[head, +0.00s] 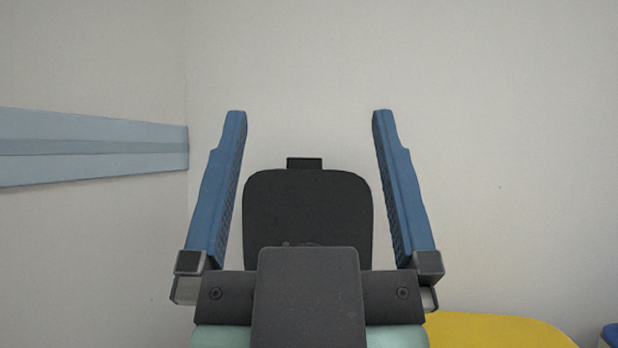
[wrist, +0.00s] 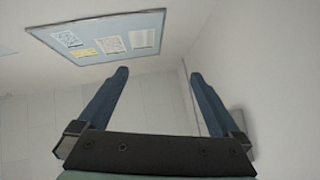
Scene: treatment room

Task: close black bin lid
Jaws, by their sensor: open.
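A black bin lid (head: 307,208) stands raised in the middle of the head view, in front of the pale wall, with a small tab at its top edge. My gripper (head: 308,113) is open, with its two blue fingers showing one on each side of the lid in the picture. I cannot tell how far the lid is beyond the fingers. The bin's body is hidden behind my gripper. In the wrist view my gripper (wrist: 159,73) is open and empty, and the lid does not show there.
A yellow surface (head: 495,331), perhaps another lid, shows at the lower right, and a blue thing (head: 610,335) is cut off at the right edge. A blue-grey rail (head: 95,147) runs along the left wall. The wrist view shows a board with papers (wrist: 100,40).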

